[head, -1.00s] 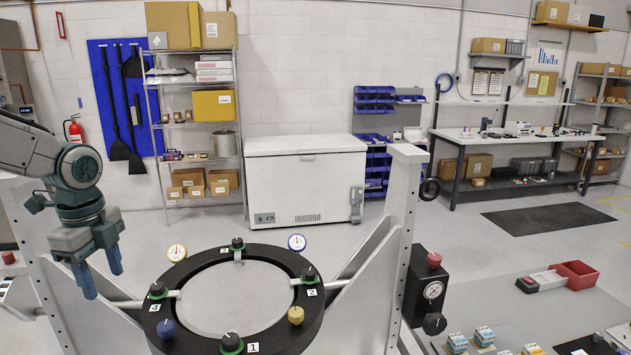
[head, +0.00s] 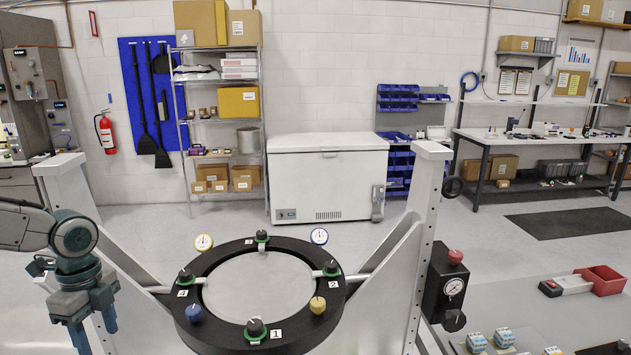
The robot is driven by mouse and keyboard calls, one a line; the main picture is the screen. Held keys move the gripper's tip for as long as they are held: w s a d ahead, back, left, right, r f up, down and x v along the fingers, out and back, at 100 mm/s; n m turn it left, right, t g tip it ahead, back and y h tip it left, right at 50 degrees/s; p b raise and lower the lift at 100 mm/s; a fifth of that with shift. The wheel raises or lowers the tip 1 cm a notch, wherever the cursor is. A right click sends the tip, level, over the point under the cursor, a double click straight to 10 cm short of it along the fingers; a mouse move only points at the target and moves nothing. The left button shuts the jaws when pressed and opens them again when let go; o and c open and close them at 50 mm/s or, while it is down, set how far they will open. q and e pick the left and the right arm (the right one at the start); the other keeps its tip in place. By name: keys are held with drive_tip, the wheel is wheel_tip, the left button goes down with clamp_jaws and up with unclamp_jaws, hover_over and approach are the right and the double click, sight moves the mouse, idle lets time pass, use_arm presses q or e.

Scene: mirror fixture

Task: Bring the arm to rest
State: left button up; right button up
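My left arm comes in from the left edge of the head view. Its gripper (head: 94,329) points down, with its two blue-grey fingers apart and nothing between them. It hangs left of the mirror fixture, in front of the fixture's left white post. The fixture has a black ring (head: 203,335) around a round grey disc (head: 259,287). Several dark knobs with green bases sit around the ring, along with a blue knob (head: 194,312) and a yellow knob (head: 317,305). My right gripper is not in view.
White posts stand at the fixture's left (head: 72,190) and right (head: 424,230). A grey table (head: 535,310) at the right holds small boxes and a red bin (head: 603,280). A white chest (head: 325,180) stands behind.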

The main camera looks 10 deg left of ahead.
use_arm(q)
drive_tip(key=s+d+f+n, duration=0.1)
drive_tip(key=s+f, duration=0.2)
drive_tip(key=f, duration=0.3)
drive_tip(key=s+d+f+n+h, duration=0.1)
drive_tip(key=s+f, duration=0.3)
drive_tip(key=f, duration=0.3)
drive_tip(key=s+d+f, duration=0.1)
drive_tip(key=s+f, duration=0.2)
drive_tip(key=f, duration=0.3)
drive_tip(key=s+d+f+n+t+y, duration=0.1)
drive_tip(key=s+d+f+n+t, duration=0.25)
drive_tip(key=d+n, duration=0.45)
drive_tip(key=s+d+f+n+t+y, duration=0.1)
drive_tip(key=s+d+f+n+t, duration=0.2)
drive_tip(key=d+n, duration=0.45)
wheel_tip(320, 180, down, 35)
drive_tip(key=a+g+b, duration=0.1)
drive_tip(key=g+b, duration=0.2)
drive_tip(key=b, duration=0.3)
drive_tip(key=s+f+b, duration=0.2)
drive_tip(key=s+f, duration=0.7)
drive_tip(key=f, duration=0.4)
drive_tip(key=s+a+f+g+b, duration=0.1)
drive_tip(key=s+f+b, duration=0.2)
drive_tip(key=s+f, duration=0.7)
wheel_tip(320, 180, down, 3)
drive_tip(key=shift+s+a+r, duration=0.1)
drive_tip(key=shift+s+a, duration=0.05)
drive_tip(key=shift+a, duration=0.1)
